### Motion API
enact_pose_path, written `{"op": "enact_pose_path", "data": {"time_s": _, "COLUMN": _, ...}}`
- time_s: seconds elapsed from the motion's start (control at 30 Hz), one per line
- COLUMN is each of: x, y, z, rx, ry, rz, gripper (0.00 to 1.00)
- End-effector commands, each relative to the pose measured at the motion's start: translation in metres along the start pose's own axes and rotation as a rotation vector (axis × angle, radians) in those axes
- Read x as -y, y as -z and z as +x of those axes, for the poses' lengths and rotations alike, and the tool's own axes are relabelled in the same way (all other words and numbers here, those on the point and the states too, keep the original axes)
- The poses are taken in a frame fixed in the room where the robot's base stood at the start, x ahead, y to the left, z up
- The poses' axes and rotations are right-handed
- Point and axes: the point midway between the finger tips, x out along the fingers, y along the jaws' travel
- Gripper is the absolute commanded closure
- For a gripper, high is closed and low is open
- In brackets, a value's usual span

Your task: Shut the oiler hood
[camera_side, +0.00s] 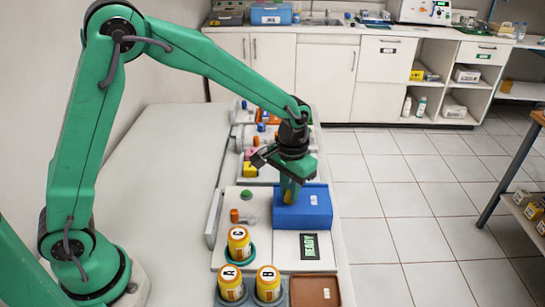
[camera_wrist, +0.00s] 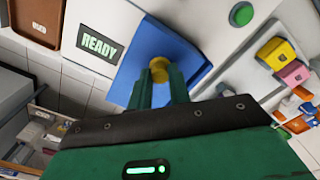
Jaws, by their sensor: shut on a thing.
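The oiler hood is a blue box-like cover (camera_side: 310,213) on the white worktop unit, right of centre in the side view. In the wrist view its blue surface (camera_wrist: 130,72) lies beyond the fingers. The fingers hide part of the knob. I cannot tell the hood's exact tilt.
A READY sign (camera_side: 310,246) and a brown tray (camera_side: 315,292) lie nearer than the hood. Several orange jars stand nearby, including jar C (camera_side: 239,243). A green button (camera_side: 246,195) is left of the hood. Pink (camera_wrist: 293,72) and yellow (camera_wrist: 275,54) blocks sit farther back.

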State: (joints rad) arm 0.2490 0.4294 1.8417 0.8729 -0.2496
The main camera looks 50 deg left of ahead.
Motion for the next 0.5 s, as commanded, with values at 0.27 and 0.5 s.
{"op": "enact_pose_path", "data": {"time_s": 0.27, "x": 0.0088, "y": 0.0099, "z": -0.0011, "rx": -0.008, "ry": -0.002, "rz": -0.002, "gripper": 1.00}}
{"op": "enact_pose_path", "data": {"time_s": 0.5, "x": 0.0093, "y": 0.0103, "z": -0.0011, "rx": -0.010, "ry": -0.002, "rz": -0.004, "gripper": 0.61}}
